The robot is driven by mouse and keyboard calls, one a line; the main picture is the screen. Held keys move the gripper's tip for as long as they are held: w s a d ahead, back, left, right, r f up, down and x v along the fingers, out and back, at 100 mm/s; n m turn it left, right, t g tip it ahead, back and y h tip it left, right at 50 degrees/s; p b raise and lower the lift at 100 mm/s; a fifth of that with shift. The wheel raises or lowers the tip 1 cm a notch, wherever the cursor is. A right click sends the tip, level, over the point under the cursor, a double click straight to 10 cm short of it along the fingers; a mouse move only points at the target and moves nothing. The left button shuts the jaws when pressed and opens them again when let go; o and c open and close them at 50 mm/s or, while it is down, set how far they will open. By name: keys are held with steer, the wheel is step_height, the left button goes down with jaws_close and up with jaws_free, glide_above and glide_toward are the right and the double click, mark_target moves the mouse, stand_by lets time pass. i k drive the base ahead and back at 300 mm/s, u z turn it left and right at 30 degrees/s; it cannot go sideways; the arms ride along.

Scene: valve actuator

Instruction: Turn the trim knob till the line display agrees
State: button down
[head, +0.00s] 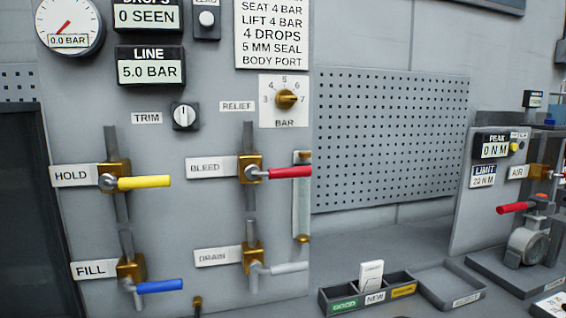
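The trim knob (185,116) is a small white dial on a dark square plate, right of the TRIM label (147,118). Its pointer mark stands about upright. Above it, the line display (150,70) reads 5.0 BAR. A white placard (271,33) to the right lists SEAT 4 BAR, LIFT 4 BAR, 4 DROPS, 5 MM SEAL and BODY PORT; its top is cut off. My gripper is not in this view, and nothing touches the knob.
A brass relief knob (287,99) sits on a numbered scale. Below are yellow HOLD (144,182), red BLEED (290,172), blue FILL (159,287) and grey DRAIN (288,268) levers, sticking out rightward. A round gauge (70,22) reads 0.0 BAR. A divided tray (367,293) stands lower right.

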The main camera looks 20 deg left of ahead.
mark_target(185, 116)
steer(key=u, duration=1.45)
